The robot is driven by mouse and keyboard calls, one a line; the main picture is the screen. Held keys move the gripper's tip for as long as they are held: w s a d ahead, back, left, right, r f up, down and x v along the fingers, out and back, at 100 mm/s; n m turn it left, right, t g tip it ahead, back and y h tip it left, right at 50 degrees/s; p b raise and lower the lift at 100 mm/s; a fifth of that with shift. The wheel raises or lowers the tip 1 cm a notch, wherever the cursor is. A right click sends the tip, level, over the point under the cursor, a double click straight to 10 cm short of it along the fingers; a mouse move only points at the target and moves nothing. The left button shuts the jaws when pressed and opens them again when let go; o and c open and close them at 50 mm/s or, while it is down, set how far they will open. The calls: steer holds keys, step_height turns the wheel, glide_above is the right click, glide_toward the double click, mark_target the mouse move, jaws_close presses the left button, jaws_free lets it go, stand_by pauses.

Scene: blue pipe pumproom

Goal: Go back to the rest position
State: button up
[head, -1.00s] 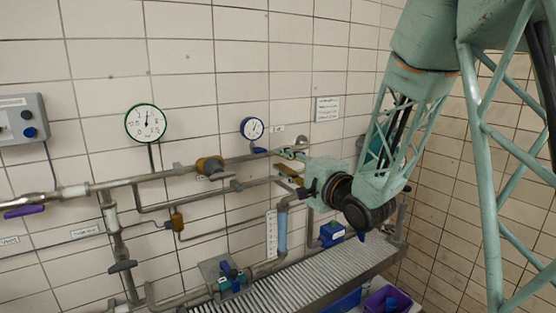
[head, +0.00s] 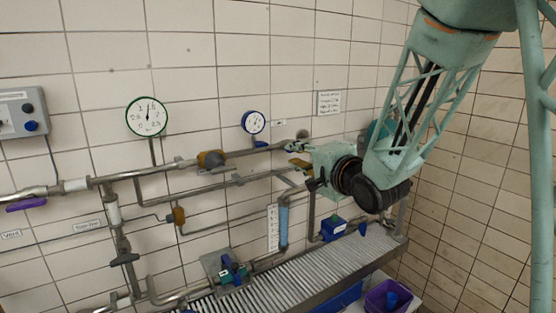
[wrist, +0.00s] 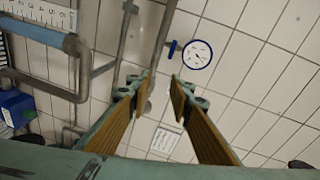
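My gripper (head: 300,165) is in front of the tiled wall, near the right end of the upper pipes. In the wrist view my gripper (wrist: 163,82) shows two fingers with ribbed orange pads, spread apart. Nothing is between the fingers; wall tiles and part of a pipe show through the gap. My arm reaches in from the upper right and bends down to the wrist.
A green-rimmed gauge (head: 147,116) and a blue-rimmed gauge (head: 254,122) are on the wall. Pipes with valves run along it. A ribbed grating (head: 290,281) lies below, with a blue box (head: 333,229) behind it. A purple bin (head: 388,297) stands lower right.

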steer(key=s+d+f+n+g+h+b, duration=0.15)
steer(key=s+d+h, duration=0.25)
steer(key=s+d, duration=0.45)
steer(key=s+d+r+n+g+h, duration=0.1)
steer(key=s+d+n+g+h, duration=0.35)
steer(key=s, duration=0.75)
steer(key=s+d+f+n+g, duration=0.1)
steer(key=s+f+n+g, duration=0.1)
steer(key=s, duration=1.5)
steer(key=s+d+f+n+g+y+b, duration=0.1)
steer(key=s+f+n+g, duration=0.1)
steer(key=s, duration=1.5)
steer(key=shift+s+d+f+n+g, duration=0.3)
steer(key=shift+d+f+n+g, duration=0.15)
steer(key=shift+f, duration=0.4)
steer(key=shift+a, duration=0.1)
